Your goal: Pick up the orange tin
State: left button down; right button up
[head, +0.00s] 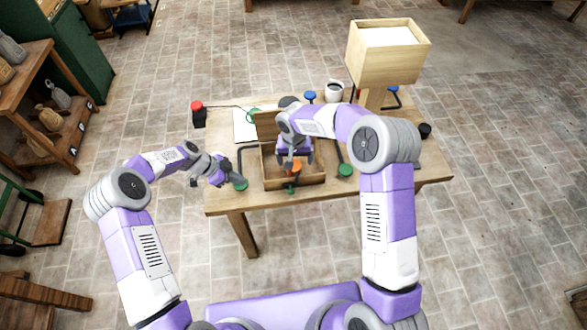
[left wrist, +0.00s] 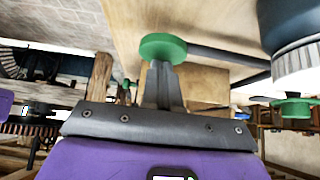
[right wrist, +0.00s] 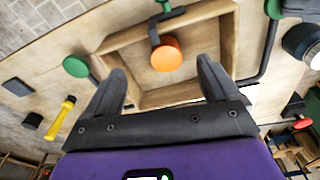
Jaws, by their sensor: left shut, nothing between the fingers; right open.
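The orange tin (head: 296,167) shows as a small round orange top over the open wooden box (head: 310,183) on the table. In the right wrist view the tin (right wrist: 166,54) lies ahead of my right fingertips, between their lines, with a dark bar beside it. My right gripper (head: 292,160) points down over the box, open and empty; its fingers (right wrist: 162,72) do not appear to touch the tin. My left gripper (head: 226,181) is shut and empty at the table's left front, close to a green knob (head: 241,185), which also shows just past its fingertips (left wrist: 163,47).
Several green-ended dark levers, including one right of the box (head: 345,170), surround it. A wooden hopper (head: 385,72) stands at the back right. A red button (head: 197,106), a white mug (head: 334,91) and a yellow-handled tool (right wrist: 60,117) are also there. The floor around the table is mostly clear.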

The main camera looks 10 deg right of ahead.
jog(key=w+f+m, duration=0.1)
jog(key=f, duration=0.1)
jog(key=w+f+m, duration=0.1)
jog(key=f, duration=0.1)
jog(key=w+f, duration=0.1)
jog(key=shift+w+d+f+m, duration=0.15)
jog(key=shift+w+f+m, duration=0.25)
jog(key=shift+w+f, duration=0.1)
jog(key=shift+f, duration=2.7)
jog(key=c, duration=1.2)
notch_tip(320, 180, up, 10)
jog(key=shift+r, duration=0.1)
